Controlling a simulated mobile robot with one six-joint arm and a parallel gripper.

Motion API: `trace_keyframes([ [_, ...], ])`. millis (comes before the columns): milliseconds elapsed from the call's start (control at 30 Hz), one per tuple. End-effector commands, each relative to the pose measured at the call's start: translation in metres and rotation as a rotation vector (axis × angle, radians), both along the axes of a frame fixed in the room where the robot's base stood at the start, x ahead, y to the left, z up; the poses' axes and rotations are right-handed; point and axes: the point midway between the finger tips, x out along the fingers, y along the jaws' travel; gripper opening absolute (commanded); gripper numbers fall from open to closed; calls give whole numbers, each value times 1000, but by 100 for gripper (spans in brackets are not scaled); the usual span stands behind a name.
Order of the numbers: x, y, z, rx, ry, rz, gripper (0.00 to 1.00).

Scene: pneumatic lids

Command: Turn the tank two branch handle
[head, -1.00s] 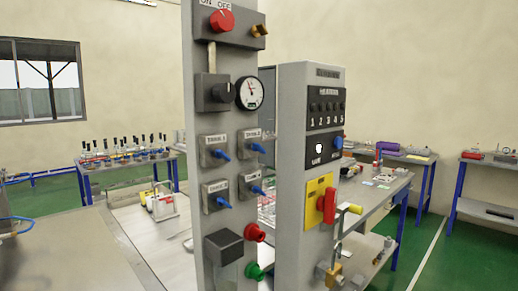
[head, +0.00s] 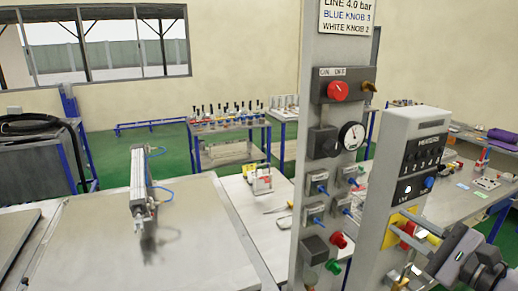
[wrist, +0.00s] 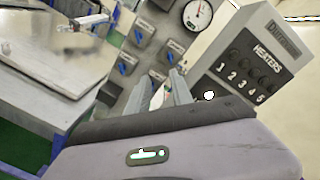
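The grey control column (head: 325,120) carries several small valve boxes with blue handles. The upper left handle (head: 322,188), upper right handle (head: 354,181), lower left handle (head: 317,221) and lower right handle (head: 348,211) all show in the head view. Their labels are too small to read now, so I cannot tell which is the tank two branch handle. Blue handles also show in the wrist view, such as one at the left (wrist: 125,66). My gripper (wrist: 157,88) has its fingers apart, with nothing visibly held. It is near the shorter heater column, right of the handles.
The heater column (head: 405,145) stands right of the handles, close to my gripper. A red knob (head: 338,91) and gauge (head: 351,135) sit above the handles. Red (head: 338,240) and green (head: 333,267) buttons sit below. A grey workbench (head: 165,240) with a cylinder (head: 140,185) lies left.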

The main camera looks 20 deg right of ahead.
Motion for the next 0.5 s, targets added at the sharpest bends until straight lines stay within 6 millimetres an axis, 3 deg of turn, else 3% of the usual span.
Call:
trace_keyframes([
  [67, -8, -21, 7, 17, -33, -56, 27],
  [167, 4, -22, 5, 19, -41, -61, 27],
  [500, 105, -11, 4, 18, -36, -54, 27],
])
